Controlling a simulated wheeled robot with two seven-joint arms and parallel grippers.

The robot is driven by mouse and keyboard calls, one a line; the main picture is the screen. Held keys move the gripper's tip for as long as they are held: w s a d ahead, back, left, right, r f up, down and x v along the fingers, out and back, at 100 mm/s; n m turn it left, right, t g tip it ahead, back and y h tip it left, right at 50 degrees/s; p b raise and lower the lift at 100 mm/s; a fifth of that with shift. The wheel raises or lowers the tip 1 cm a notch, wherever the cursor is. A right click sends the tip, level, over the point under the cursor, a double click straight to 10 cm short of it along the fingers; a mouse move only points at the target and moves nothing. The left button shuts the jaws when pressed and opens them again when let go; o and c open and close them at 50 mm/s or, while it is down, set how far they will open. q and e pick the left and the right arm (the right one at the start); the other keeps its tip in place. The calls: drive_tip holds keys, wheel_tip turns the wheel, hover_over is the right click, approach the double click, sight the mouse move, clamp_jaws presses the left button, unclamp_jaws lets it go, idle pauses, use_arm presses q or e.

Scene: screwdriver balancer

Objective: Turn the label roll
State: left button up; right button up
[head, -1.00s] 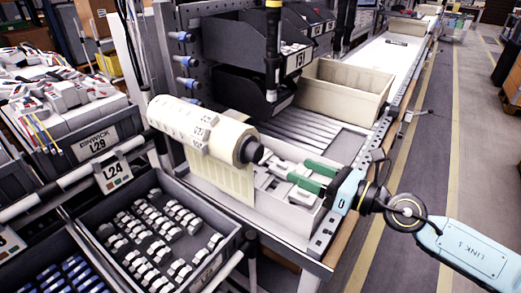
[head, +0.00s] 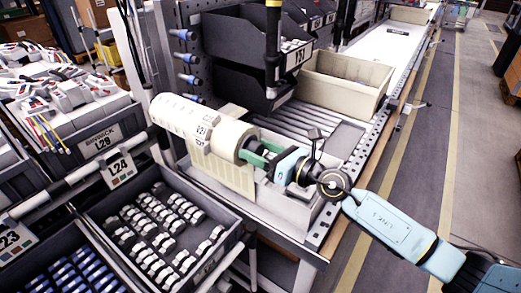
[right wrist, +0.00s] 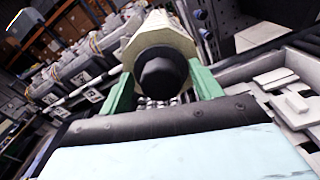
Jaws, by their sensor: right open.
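The label roll (head: 192,121) is a cream roll lying on its side at the left end of the bench, with a strip of labels (head: 228,172) hanging from it. Its dark end knob (head: 250,150) faces my right gripper (head: 259,154). In the right wrist view the black knob (right wrist: 161,72) sits between the two green fingers (right wrist: 160,92), with the cream roll (right wrist: 155,38) behind it. The fingers are open, one on each side of the knob, and visible gaps show beside it. My left gripper is not in view.
A cream bin (head: 342,83) and dark bins (head: 240,50) stand behind on the bench. A grey crate of small parts (head: 160,225) is at the front left. A dark hanging tool (head: 273,45) is above the bench. The aisle at right is clear.

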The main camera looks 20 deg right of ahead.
drive_tip(key=c, duration=1)
drive_tip(key=shift+m, duration=0.4)
drive_tip(key=shift+w+d+m+p, duration=0.1)
drive_tip(key=shift+d+m+p, duration=0.05)
drive_tip(key=shift+m+p, duration=2.5)
drive_tip(key=shift+m, duration=1.45)
drive_tip(key=shift+f+m+p, duration=0.1)
drive_tip(key=shift+m+p, duration=0.25)
drive_tip(key=shift+m, duration=0.35)
drive_tip(key=o, duration=1)
